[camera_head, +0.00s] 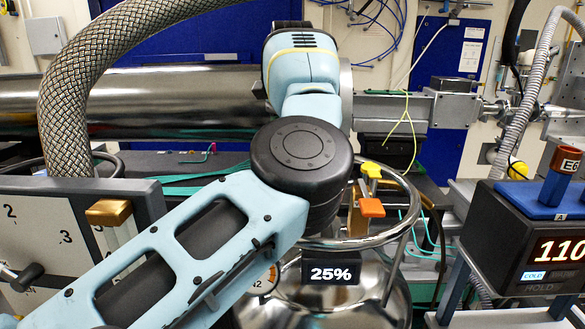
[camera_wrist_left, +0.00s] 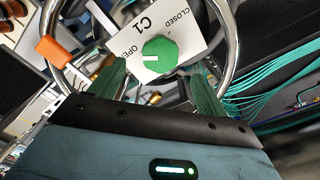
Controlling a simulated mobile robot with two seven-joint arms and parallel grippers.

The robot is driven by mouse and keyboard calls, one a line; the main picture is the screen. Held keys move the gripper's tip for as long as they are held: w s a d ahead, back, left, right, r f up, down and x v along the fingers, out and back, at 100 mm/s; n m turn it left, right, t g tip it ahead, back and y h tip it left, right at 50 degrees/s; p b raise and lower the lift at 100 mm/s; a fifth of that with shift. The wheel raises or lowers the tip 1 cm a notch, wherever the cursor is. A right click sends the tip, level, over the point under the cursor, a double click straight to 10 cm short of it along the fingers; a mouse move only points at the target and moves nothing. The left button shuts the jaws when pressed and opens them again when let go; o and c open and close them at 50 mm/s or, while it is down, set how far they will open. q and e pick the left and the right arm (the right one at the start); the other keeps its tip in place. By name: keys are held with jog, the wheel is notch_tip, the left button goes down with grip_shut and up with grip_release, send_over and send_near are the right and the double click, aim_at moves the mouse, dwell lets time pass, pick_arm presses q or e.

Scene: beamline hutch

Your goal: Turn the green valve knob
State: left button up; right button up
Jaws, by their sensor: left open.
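The green valve knob (camera_wrist_left: 160,55) sits on a white plate (camera_wrist_left: 183,28) in the left wrist view. The plate carries the marks C1, CLOSED and a partly covered OPEN. A white pointer mark on the knob faces left in the picture, toward the OPEN lettering. My left gripper (camera_wrist_left: 158,75) is open, with one green finger on each side and the knob just beyond or between the tips; the exact depth and any contact are unclear. In the head view my left arm reaches forward and hides the knob and my gripper. My right gripper is not in view.
A steel vessel (camera_head: 322,300) with a ring handle, a 25% display (camera_head: 330,272), an orange knob (camera_head: 371,208) and a yellow one (camera_head: 371,170) stands close to my arm. A dial box (camera_head: 35,233) is at left, a 110 controller (camera_head: 520,240) at right. Teal cables (camera_wrist_left: 280,92) lie beside my gripper.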

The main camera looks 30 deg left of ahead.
pick_arm(q)
notch_tip(320, 180, down, 5)
jog(key=shift+r+p, duration=0.1)
jog(key=shift+p, duration=0.25)
jog(key=shift+f, duration=0.6)
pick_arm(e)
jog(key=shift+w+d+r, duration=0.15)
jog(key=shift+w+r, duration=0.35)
pick_arm(q)
jog(key=c, duration=1)
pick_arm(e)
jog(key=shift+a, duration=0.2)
